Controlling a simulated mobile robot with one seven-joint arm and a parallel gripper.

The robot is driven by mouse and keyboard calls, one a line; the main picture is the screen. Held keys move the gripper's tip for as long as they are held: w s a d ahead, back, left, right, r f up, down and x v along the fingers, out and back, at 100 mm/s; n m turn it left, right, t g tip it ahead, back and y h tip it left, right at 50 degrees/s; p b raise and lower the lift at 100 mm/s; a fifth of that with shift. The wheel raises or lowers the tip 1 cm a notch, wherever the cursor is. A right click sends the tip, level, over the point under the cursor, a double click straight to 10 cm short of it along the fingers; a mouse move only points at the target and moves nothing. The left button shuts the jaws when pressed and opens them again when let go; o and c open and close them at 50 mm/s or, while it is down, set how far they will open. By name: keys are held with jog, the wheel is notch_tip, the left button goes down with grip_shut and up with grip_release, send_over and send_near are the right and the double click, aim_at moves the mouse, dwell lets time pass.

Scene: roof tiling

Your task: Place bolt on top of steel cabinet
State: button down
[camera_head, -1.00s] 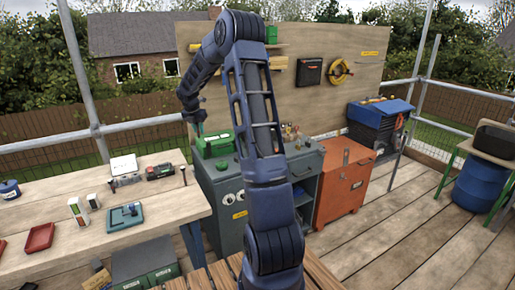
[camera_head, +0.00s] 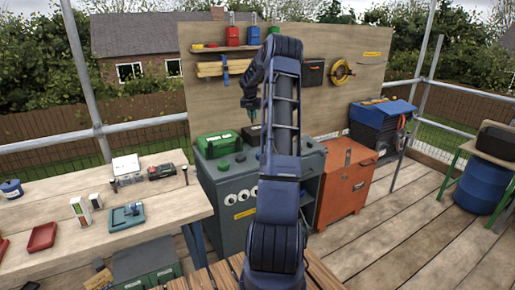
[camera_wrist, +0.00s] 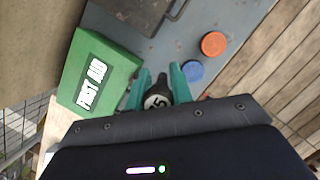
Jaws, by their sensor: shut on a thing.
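My gripper (camera_wrist: 163,90) is shut on a small dark object with a round pale marked end, which I take to be the bolt (camera_wrist: 156,101). It sits between the teal fingers; its far end is hard to make out. In the head view my gripper (camera_head: 251,108) hangs fingers down above the back of the grey steel cabinet (camera_head: 238,203). The bolt is too small to tell there. The cabinet's grey top (camera_wrist: 222,22) lies below the gripper in the wrist view. I cannot tell the exact gap between the bolt and the top.
On the cabinet top are a green first aid box (camera_wrist: 100,72), a dark flat item (camera_wrist: 140,10), an orange disc (camera_wrist: 213,44) and a blue disc (camera_wrist: 193,70). Grey top is bare between them. An orange cabinet (camera_head: 345,185) stands to the right, a wooden workbench (camera_head: 85,190) to the left.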

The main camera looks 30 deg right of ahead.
notch_tip(320, 180, down, 20)
jog(key=shift+r, duration=0.25)
dwell(0.4)
jog(key=shift+f, duration=0.1)
jog(key=c, duration=1.2)
grip_release()
jog(key=shift+c, duration=0.2)
